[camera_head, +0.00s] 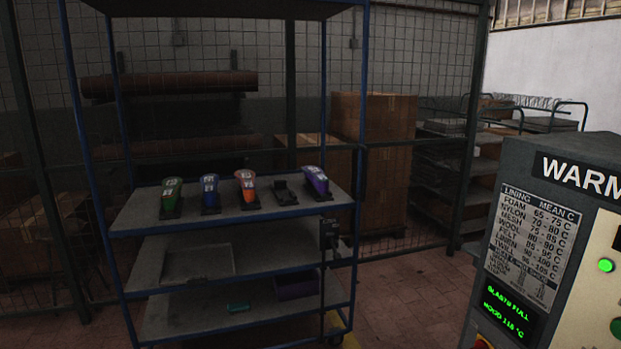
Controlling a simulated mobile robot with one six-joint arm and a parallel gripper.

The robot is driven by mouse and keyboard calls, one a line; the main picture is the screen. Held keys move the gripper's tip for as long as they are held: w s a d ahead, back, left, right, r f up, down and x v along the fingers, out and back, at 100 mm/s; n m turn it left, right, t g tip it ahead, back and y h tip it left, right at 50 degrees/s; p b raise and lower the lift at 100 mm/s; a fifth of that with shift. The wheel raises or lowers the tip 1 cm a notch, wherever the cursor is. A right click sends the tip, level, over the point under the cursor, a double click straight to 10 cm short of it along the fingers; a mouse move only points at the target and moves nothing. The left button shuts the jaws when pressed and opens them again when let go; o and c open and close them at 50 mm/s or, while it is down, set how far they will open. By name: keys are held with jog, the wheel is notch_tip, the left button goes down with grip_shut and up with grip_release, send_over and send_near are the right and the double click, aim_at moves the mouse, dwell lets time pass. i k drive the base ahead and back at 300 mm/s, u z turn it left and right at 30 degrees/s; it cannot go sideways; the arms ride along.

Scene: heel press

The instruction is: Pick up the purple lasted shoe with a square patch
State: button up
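The purple lasted shoe (316,181) sits at the right end of the top loaded shelf (265,218) of a blue-framed rack, with its stand on the shelf. A pale marking shows on its top, but it is too small to tell its shape. To its left stand an empty dark stand (285,192), an orange shoe (246,186), a blue shoe (210,191) and a green shoe (171,196), each with pale markings. My gripper is not in view.
A grey machine (548,190) with a "WARM" sign, a lining table and a green-lit display stands close at right. Cardboard boxes (375,130) stand behind mesh fencing. Floor between rack and machine is clear.

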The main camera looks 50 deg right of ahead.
aim_at(320, 180)
jog(key=z, duration=0.35)
jog(key=i, duration=1.45)
jog(key=z, duration=0.05)
